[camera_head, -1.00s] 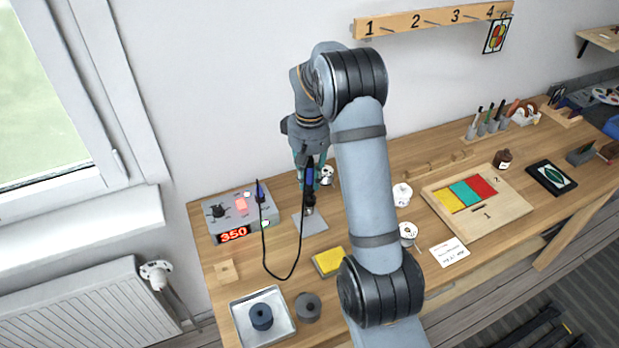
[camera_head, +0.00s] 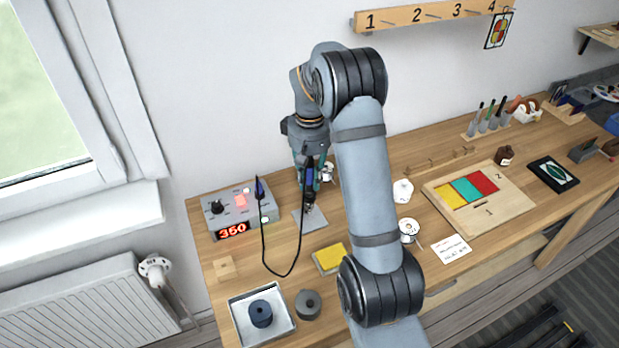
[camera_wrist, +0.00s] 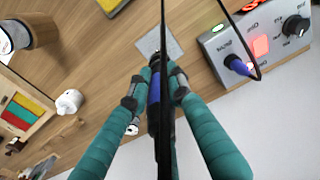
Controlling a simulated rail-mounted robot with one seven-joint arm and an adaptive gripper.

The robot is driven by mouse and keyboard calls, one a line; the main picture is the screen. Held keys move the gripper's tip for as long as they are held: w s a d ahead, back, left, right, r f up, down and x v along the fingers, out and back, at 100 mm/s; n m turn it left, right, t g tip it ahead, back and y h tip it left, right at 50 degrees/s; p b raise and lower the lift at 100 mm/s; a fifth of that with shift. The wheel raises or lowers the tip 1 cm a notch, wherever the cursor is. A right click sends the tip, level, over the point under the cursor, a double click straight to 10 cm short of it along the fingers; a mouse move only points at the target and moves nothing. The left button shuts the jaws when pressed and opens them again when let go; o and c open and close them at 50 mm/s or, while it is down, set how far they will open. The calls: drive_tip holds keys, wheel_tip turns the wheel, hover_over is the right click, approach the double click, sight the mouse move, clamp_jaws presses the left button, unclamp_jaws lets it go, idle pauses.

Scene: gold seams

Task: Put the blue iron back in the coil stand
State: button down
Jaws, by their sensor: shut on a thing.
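The blue iron (camera_head: 309,178) is held upright, tip down, in my gripper (camera_head: 305,172) above a grey square plate (camera_head: 311,219). In the wrist view the teal fingers of my gripper (camera_wrist: 156,90) close on both sides of the iron's blue handle (camera_wrist: 153,90). The coil stand (camera_head: 308,203) is a small dark piece on the plate, right below the iron. I cannot tell whether the iron's tip is inside the coil or just above it. A black cord runs from the iron in a loop to the control station (camera_head: 238,214).
The station shows a red 350 display (camera_head: 232,230) and a blue plug (camera_head: 259,190). A yellow sponge (camera_head: 330,258) lies in front of the plate. A metal tray (camera_head: 262,336) holds a dark spool.

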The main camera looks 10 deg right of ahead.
sight(310, 163)
drive_tip(key=shift+f+b, duration=0.5)
drive_tip(key=shift+f, duration=0.2)
drive_tip(key=c, duration=1.5)
unclamp_jaws()
drive_tip(key=shift+o, duration=0.3)
drive_tip(key=o, duration=0.4)
drive_tip(key=shift+r, duration=0.1)
drive_tip(key=shift+r+p, duration=3.1)
drive_tip(key=shift+r, duration=0.4)
